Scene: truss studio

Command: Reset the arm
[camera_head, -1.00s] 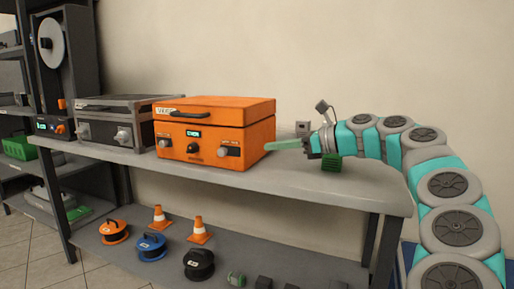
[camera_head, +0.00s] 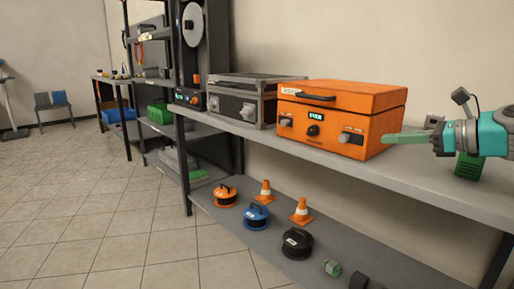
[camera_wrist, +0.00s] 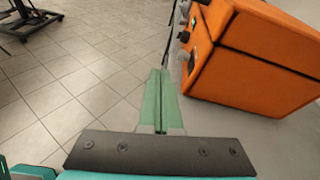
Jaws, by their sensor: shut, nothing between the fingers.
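My gripper (camera_head: 392,138) is at the right of the head view, its green fingers pointing left toward the orange box (camera_head: 340,117). The fingers are shut together with nothing between them. In the wrist view my gripper (camera_wrist: 161,75) points out over the table's front edge and the floor, with the orange box (camera_wrist: 250,60) to its right. A gap shows between the fingers and the box in the wrist view. My teal and grey arm runs out of the head view at the right.
The grey table (camera_head: 445,185) holds the orange box, a grey case (camera_head: 237,103) and a green block (camera_head: 469,167) below my wrist. Cable reels (camera_head: 256,216) and two orange cones (camera_head: 301,212) stand on the lower shelf. Open tiled floor (camera_head: 80,190) lies at the left.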

